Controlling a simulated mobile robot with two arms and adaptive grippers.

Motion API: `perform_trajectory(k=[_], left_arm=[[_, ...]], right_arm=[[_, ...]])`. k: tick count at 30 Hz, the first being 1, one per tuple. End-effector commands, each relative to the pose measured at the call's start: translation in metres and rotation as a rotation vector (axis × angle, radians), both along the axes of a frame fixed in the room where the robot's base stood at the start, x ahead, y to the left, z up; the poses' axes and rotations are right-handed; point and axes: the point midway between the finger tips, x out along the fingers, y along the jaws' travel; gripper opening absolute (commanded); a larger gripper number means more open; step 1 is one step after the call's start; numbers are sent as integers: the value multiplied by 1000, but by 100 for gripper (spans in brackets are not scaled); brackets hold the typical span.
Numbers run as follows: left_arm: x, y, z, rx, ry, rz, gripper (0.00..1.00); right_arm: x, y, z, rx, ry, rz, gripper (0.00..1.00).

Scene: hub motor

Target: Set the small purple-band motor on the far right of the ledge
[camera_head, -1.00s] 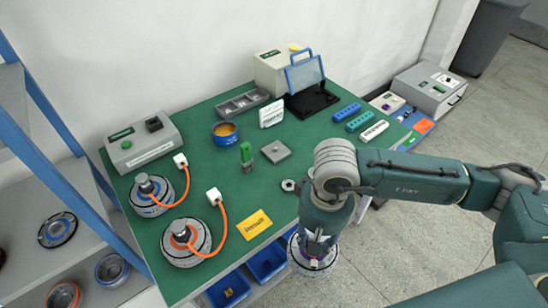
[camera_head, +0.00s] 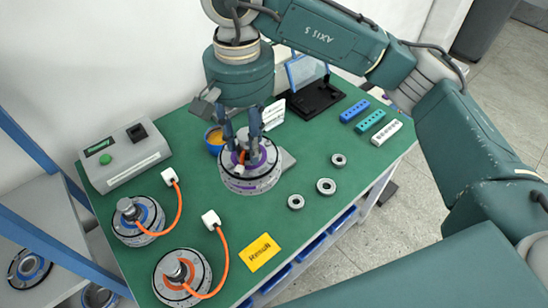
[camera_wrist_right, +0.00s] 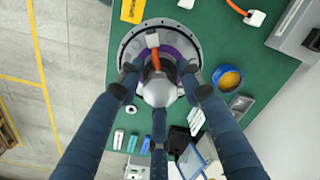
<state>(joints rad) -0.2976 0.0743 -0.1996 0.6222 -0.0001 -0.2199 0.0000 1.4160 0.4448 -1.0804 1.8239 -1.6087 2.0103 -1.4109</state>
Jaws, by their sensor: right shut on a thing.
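The purple-band motor (camera_head: 247,181) is a round grey motor with a wide flange, a purple ring and an orange cable stub. My right gripper (camera_head: 243,150) is shut on its top, and the motor hangs upright over the middle of the green table. In the right wrist view, the fingers (camera_wrist_right: 160,78) close around the metal shaft of the motor (camera_wrist_right: 128,50). I cannot tell its exact height above the table. A grey shelf (camera_head: 42,218) stands at the left; I cannot tell whether it is the ledge. My left gripper is not in view.
A grey control box (camera_head: 125,157), blue-rimmed bowl (camera_head: 214,147) and yellow label (camera_head: 259,252) lie around.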

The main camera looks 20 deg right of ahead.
Motion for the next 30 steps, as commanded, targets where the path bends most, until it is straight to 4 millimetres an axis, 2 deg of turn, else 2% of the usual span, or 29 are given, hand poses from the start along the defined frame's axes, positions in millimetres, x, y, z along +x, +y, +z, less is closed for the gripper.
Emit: perform_trajectory(k=[18,22,30], left_arm=[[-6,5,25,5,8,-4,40],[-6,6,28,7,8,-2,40],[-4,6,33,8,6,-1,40]], right_arm=[[-1,0,-124,1,2,0,0],[0,0,-140,2,0,1,0],[-1,0,-160,1,1,1,0]])
